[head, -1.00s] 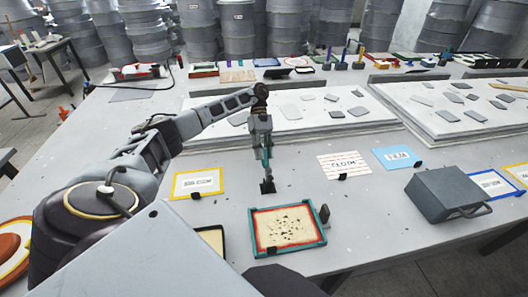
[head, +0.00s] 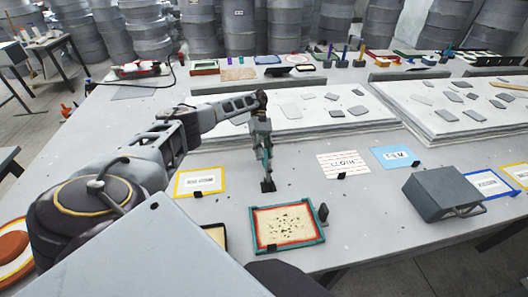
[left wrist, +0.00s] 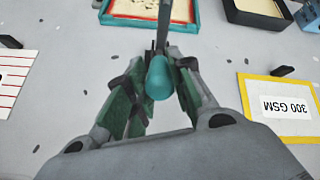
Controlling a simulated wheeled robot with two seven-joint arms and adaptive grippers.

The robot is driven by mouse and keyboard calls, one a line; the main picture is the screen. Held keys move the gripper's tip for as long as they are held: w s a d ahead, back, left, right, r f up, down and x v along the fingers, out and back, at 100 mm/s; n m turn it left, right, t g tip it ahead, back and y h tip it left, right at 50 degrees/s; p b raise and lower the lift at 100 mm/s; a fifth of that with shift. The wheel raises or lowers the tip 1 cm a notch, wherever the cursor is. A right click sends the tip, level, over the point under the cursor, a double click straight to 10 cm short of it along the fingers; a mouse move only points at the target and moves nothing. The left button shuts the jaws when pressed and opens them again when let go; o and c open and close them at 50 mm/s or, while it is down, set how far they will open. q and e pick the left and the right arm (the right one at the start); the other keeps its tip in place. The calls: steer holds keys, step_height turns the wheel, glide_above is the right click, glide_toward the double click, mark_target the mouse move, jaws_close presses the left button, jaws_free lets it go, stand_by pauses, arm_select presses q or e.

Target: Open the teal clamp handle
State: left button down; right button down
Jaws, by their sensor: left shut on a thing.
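The teal clamp handle (left wrist: 158,78) is a rounded teal grip. In the left wrist view it lies between the two green-and-black fingers of my left gripper (left wrist: 160,68), which is shut on it. A dark metal bar runs from the handle up the picture. In the head view my left gripper (head: 266,158) points down over the clamp's small black base (head: 268,186) on the table. The fingers hide most of the handle there. My right gripper does not show.
A teal-framed tray (head: 319,237) with a red inner edge stands just in front of the clamp. A yellow-framed card (head: 178,191) lies left, a striped card (head: 343,173) and grey box (head: 443,193) right. White slabs (head: 290,127) lie behind.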

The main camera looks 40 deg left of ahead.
arm_select(q)
steer(key=shift+f, duration=0.1)
stand_by(0.5)
steer(key=c, duration=1.2)
jaws_free()
steer(key=shift+a, duration=0.1)
steer(key=shift+c, duration=0.2)
steer(key=shift+r, duration=5)
